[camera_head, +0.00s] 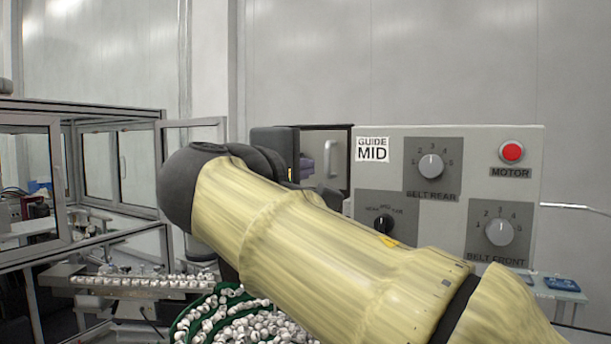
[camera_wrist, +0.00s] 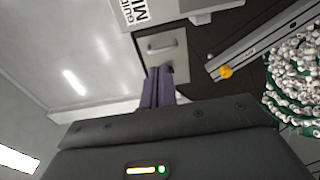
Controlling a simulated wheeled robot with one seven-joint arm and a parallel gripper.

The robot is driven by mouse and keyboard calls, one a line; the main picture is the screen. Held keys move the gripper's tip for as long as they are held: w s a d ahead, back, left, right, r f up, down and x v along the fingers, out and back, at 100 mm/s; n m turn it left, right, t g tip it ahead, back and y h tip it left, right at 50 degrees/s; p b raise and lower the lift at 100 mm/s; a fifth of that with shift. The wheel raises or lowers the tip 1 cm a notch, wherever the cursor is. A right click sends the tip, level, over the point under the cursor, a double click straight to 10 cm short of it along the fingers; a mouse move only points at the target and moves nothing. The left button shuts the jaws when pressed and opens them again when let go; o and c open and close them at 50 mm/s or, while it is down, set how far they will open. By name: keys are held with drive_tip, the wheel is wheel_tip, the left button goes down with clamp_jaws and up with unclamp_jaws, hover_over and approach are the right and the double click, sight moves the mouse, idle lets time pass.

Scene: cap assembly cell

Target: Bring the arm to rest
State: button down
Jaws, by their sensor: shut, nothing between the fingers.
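My arm, in a yellowish sleeve, reaches across the head view from the lower right to the upper left. Its wrist end is dark and bent away from me. My gripper (camera_wrist: 159,80) shows in the wrist view as two purple-blue fingers side by side, shut and empty. In the head view the fingers are small and partly hidden behind my arm. In the wrist view the fingertips overlap a grey panel with a handle (camera_wrist: 160,45); I cannot tell the gap between them.
A control panel (camera_head: 455,150) with dials and a red motor button (camera_head: 512,152) stands behind my arm at right. A green bowl (camera_head: 183,326) of white caps is below. A framed enclosure (camera_head: 85,108) is at left. A conveyor row of caps (camera_head: 145,283) runs beside it.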

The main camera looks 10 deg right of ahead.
drive_tip(key=shift+w, duration=0.1)
drive_tip(key=shift+f, duration=0.1)
drive_tip(key=w+f+g+y, duration=0.2)
drive_tip(key=f+g+y, duration=0.1)
drive_tip(key=f, duration=1.1)
drive_tip(key=w+f+g+y, duration=0.2)
drive_tip(key=f+g, duration=0.1)
drive_tip(key=f, duration=1.1)
drive_tip(key=s+d+f+m+g+y, duration=0.1)
drive_tip(key=s+f+m, duration=0.4)
drive_tip(key=f, duration=0.8)
drive_tip(key=s+d+f+m+g+y, duration=0.1)
drive_tip(key=s+f+m+g+y, duration=0.3)
drive_tip(key=s+f, duration=0.6)
wheel_tip(320, 180, down, 3)
drive_tip(key=shift+d+f+m+g+y, duration=0.2)
drive_tip(key=shift+d+m+g+y, duration=0.1)
drive_tip(key=shift+m+y, duration=0.3)
